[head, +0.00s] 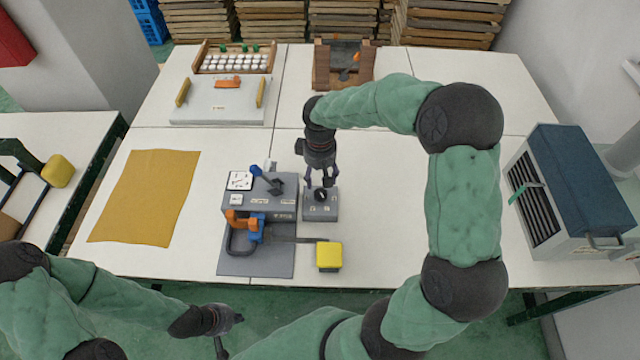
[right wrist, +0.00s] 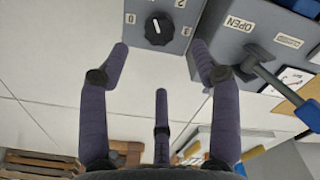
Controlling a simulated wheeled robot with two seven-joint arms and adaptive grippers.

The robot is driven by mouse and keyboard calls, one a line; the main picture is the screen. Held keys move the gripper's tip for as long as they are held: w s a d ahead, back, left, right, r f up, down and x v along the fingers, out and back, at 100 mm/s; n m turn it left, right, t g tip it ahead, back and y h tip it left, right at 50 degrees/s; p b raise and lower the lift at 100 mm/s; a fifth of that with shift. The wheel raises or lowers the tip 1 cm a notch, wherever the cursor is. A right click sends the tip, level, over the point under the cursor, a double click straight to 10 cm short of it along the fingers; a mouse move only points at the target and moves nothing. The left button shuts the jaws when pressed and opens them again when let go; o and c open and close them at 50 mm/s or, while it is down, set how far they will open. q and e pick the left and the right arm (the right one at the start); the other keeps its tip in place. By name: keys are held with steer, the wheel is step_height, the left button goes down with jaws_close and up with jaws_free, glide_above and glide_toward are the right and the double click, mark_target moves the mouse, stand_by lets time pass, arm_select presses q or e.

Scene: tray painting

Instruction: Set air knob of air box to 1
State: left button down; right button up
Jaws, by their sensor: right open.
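The air box (head: 320,214) is a small grey box on the table, right of a larger grey control box. Its black round air knob (head: 321,194) is on top, and also shows in the right wrist view (right wrist: 158,30). There the knob has a white mark on its upper part; labels 0, 2 and 3 are visible around it. I cannot make out a 1. My right gripper (head: 321,184) is open above the air box, its fingers pointing down on either side of the knob, apparently not touching it. My left gripper (head: 221,347) is low at the bottom edge, partly cut off.
The control box (head: 262,186) with a blue-handled lever stands close left of the air box. In front are an orange and blue tool (head: 247,226) and a yellow block (head: 328,256). A mustard cloth (head: 145,198) lies left. The table right of the air box is clear.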

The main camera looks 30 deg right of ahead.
steer(key=shift+r, duration=2.05)
